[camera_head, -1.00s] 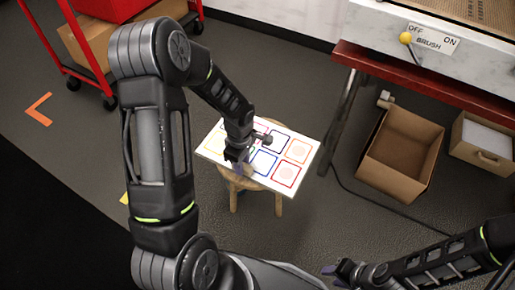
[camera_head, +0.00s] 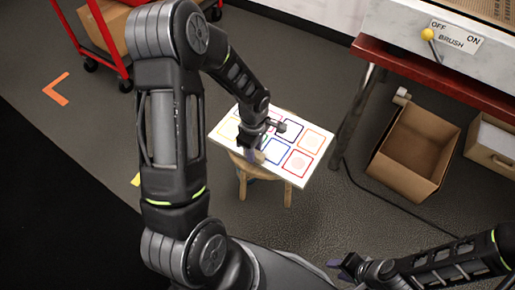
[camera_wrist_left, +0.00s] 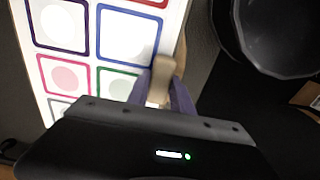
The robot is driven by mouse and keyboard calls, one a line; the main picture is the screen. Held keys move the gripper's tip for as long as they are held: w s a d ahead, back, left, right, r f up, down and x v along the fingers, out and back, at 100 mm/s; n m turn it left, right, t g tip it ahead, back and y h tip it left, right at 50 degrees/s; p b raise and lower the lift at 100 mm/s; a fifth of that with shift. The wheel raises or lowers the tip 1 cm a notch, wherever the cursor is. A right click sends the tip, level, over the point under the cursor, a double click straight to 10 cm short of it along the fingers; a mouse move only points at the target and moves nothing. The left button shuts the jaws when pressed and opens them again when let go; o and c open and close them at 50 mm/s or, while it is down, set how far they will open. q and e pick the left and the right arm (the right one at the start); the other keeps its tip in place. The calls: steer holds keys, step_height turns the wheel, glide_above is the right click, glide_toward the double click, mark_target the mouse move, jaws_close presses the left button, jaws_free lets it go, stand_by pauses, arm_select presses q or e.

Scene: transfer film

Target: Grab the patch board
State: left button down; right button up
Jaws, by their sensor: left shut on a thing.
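The patch board (camera_head: 296,181) is a flat white panel with several coloured square outlines, on a round wooden stool (camera_head: 243,183) in the head view. Its squares also show at the left of the left wrist view (camera_wrist_left: 96,48). My left gripper (camera_head: 256,157) is at the board's near edge. In the left wrist view, the purple fingers (camera_wrist_left: 163,88) are shut around a beige tab (camera_wrist_left: 160,80) at that edge. The arm hides part of the board. My right gripper (camera_head: 340,265) is low in the head view, away from the board; its jaw gap is unclear.
An open cardboard box (camera_head: 411,158) and another box (camera_head: 492,143) are on the floor under a red-framed machine table (camera_head: 440,73) at the right. A red cart (camera_head: 107,28) stands at the upper left. A cable runs across the floor near the open box.

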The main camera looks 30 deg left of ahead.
arm_select(q)
step_height(320, 180, up, 9)
steer(key=shift+r+p, duration=0.15)
steer(key=shift+p, duration=0.8)
